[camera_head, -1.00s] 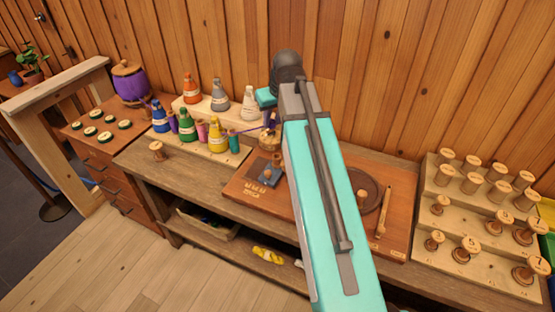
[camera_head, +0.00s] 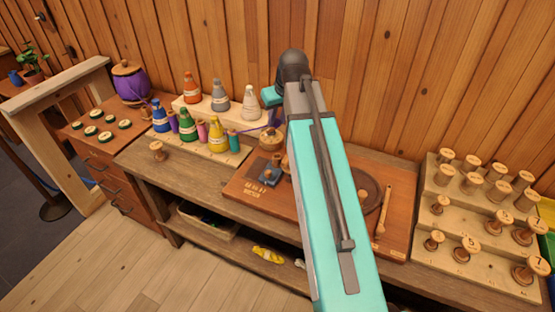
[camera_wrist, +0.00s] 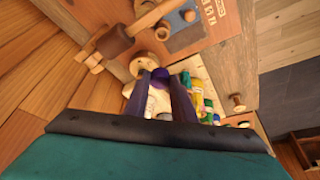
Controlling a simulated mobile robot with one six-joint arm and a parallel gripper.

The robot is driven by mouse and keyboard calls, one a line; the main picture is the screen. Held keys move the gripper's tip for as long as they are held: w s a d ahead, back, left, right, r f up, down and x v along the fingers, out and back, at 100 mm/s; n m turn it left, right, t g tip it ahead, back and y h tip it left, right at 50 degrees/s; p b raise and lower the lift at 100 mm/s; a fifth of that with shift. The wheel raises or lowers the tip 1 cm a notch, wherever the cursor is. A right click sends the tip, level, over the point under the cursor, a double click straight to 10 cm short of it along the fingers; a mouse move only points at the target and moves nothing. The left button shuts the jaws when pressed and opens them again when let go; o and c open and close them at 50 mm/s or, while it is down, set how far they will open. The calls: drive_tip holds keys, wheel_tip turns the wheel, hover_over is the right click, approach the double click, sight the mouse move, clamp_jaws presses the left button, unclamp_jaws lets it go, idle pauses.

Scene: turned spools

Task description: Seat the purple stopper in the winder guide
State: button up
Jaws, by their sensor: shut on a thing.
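In the wrist view my gripper (camera_wrist: 161,80) is shut on the purple stopper (camera_wrist: 158,77), which shows as a small purple patch between the dark fingertips. Just beyond the fingertips is a round pale wooden piece (camera_wrist: 150,61), which may be the winder guide; I cannot tell whether the stopper touches it. The winder's brown wooden board (camera_head: 245,190) lies on the bench in the head view, with a turned wooden part (camera_head: 270,139) at its back. In the head view my arm covers the middle of the board, and the stopper cannot be made out.
Coloured bottles (camera_head: 215,133) and small spools stand on a stepped pale rack left of the winder. A purple thread (camera_head: 245,131) runs from there toward the winder. A stepped stand (camera_head: 440,210) with several wooden spools is at the right.

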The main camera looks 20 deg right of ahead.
drive_tip(key=shift+d, duration=0.15)
drive_tip(key=shift+f+b, duration=3.05)
drive_tip(key=shift+f, duration=4.05)
drive_tip(key=o, duration=1.1)
drive_tip(key=shift+o, duration=0.2)
drive_tip(key=shift+d, duration=0.1)
drive_tip(key=shift+o, duration=0.8)
drive_tip(key=shift+s+r+p, duration=0.15)
drive_tip(key=shift+r+p, duration=1.25)
drive_tip(key=shift+r, duration=0.45)
drive_tip(key=shift+r+p, duration=1.85)
drive_tip(key=shift+r, duration=0.8)
